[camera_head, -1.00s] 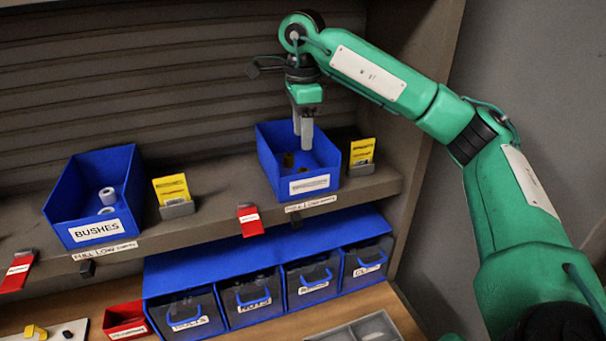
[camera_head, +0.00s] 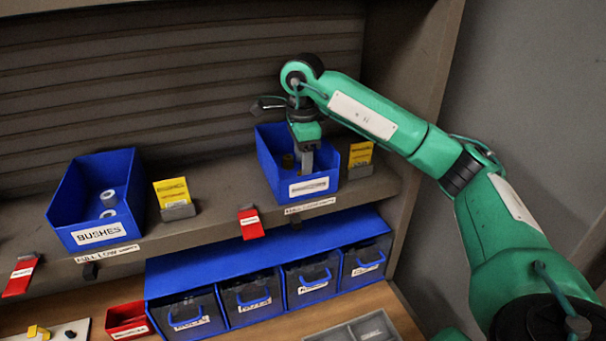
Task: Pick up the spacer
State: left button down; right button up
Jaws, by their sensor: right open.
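My right gripper (camera_head: 305,160) points down into the right-hand blue bin (camera_head: 309,188) on the shelf, its fingers inside the bin and below its rim. It is open. A small brownish-gold piece (camera_head: 288,161), which looks like a spacer, shows in the bin just left of the fingers. I cannot tell whether the fingers touch anything, since the bin's front wall hides their tips. The bin's front label is too small to read. My left gripper is not in view.
A blue BUSHES bin (camera_head: 97,236) with grey-white bushes stands at left on the shelf (camera_head: 226,205). Yellow cards (camera_head: 172,191) stand beside both bins. Red tags (camera_head: 250,223) hang on the shelf edge. Blue drawers (camera_head: 254,299), a red tray and a grey tray sit below.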

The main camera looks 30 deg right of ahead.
jog(key=shift+f+p, duration=0.3)
jog(key=shift+f, duration=0.8)
jog(key=shift+c, duration=0.2)
jog(key=c, duration=1)
jog(key=shift+r, duration=0.1)
jog(key=shift+r+b, duration=0.3)
jog(key=shift+r, duration=0.2)
jog(key=shift+r+b, duration=0.55)
jog(key=shift+r, duration=3.85)
